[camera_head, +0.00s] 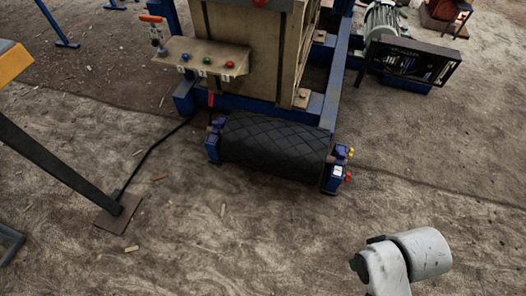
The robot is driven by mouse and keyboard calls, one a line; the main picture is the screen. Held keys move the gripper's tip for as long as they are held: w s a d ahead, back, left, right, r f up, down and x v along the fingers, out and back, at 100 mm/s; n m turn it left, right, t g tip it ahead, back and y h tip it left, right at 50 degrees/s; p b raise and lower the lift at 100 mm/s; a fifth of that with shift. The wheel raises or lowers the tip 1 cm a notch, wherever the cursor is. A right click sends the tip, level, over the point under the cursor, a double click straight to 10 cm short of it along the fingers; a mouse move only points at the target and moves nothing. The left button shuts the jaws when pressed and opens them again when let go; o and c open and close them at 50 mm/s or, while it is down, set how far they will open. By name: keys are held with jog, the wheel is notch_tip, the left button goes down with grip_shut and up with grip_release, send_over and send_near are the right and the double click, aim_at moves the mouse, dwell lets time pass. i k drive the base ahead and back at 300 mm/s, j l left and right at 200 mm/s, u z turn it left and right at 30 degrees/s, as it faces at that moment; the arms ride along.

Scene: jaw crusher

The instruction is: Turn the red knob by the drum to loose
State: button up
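The drum (275,146) is a black roller with a diamond pattern, lying low at the front of the blue machine frame. A small red knob (348,176) sits on the blue bracket (333,178) at the drum's right end. A yellow knob (350,152) is just above it. The knob's setting is too small to read. A white link of my arm shows at the bottom right, apart from the drum and below and right of the red knob. My gripper is not in view.
A motor (382,21) with a dark guard (412,60) is at the upper right. A black cable (150,152) lies left. Ground right of the drum is clear.

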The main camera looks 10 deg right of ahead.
aim_at(347, 176)
jog(key=k+l, duration=0.2)
jog(key=l, duration=0.2)
jog(key=k+l, duration=0.25)
jog(key=l, duration=0.15)
jog(key=k+l, duration=0.2)
jog(key=l, duration=0.2)
jog(key=k+l, duration=0.25)
jog(key=l, duration=0.15)
jog(key=k+l, duration=0.2)
jog(key=l, duration=0.2)
jog(key=i+l+u, duration=0.25)
jog(key=i, duration=0.4)
jog(key=i+l+u, duration=0.25)
jog(key=i, duration=0.4)
jog(key=i+l+u, duration=0.25)
jog(key=i+l, duration=0.3)
jog(key=i, duration=0.05)
